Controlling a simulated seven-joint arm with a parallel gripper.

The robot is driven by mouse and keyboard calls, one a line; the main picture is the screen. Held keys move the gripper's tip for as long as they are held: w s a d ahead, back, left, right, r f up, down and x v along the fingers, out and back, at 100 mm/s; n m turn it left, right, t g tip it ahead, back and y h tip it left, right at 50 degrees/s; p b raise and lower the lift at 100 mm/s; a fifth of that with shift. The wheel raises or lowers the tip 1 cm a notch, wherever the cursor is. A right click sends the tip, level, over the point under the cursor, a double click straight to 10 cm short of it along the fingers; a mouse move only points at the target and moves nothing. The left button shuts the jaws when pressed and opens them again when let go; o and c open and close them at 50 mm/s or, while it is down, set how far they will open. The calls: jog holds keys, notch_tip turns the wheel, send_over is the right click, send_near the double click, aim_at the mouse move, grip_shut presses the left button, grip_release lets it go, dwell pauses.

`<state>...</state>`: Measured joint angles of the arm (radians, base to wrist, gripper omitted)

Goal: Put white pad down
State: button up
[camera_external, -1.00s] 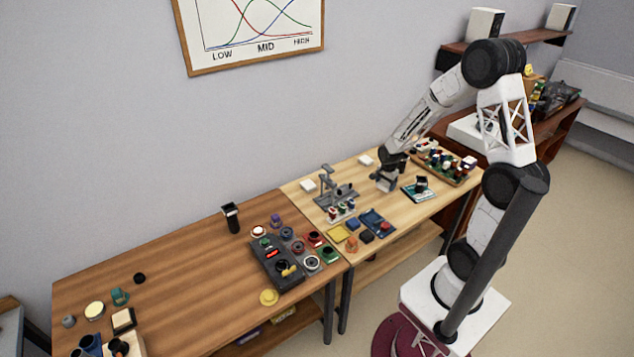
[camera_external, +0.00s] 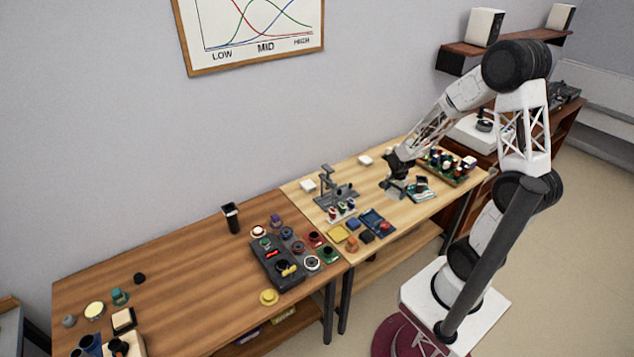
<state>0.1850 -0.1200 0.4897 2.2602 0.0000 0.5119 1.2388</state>
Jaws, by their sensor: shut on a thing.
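My gripper (camera_external: 395,190) is low over the light wooden table (camera_external: 290,195), pointing down, just left of a teal square piece (camera_external: 418,193) with a dark part on it. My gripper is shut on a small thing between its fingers. That thing is too small and too covered to make out, so I cannot tell whether it is a white pad. One white pad (camera_external: 308,186) lies on the table left of a grey stand. Another white pad (camera_external: 365,160) lies near the back edge, behind my gripper.
The grey stand (camera_external: 338,192) rises left of my gripper. A crowded tray (camera_external: 449,168) stands to the right. Bare wood lies between stand and gripper.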

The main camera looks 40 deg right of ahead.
aim_at(402, 193)
jog(key=shift+r, duration=0.2)
dwell(0.7)
notch_tip(402, 193, up, 18)
jog(key=w+a+r+n, duration=0.1)
jog(key=w+a+n, duration=0.25)
jog(key=a, duration=1.05)
jog(key=w+a+n, duration=0.2)
jog(key=w+a, duration=0.2)
jog(key=a, duration=0.9)
jog(key=w+a+r+n, duration=0.1)
jog(key=w+a+n, duration=0.25)
jog(key=a, duration=1.05)
jog(key=s+a+f+n, duration=0.15)
jog(key=s+a, duration=0.45)
jog(key=a, duration=0.9)
jog(key=s+a+r+n, duration=0.1)
jog(key=s+a+n, duration=0.35)
jog(key=a, duration=1.05)
jog(key=s+a+f+n, duration=0.1)
jog(key=s+a+f, duration=0.1)
jog(key=s+a, duration=1.3)
notch_tip(402, 193, down, 18)
jog(key=shift+s+d+r, duration=0.1)
jog(key=shift+d+r, duration=0.05)
jog(key=shift+r, duration=0.05)
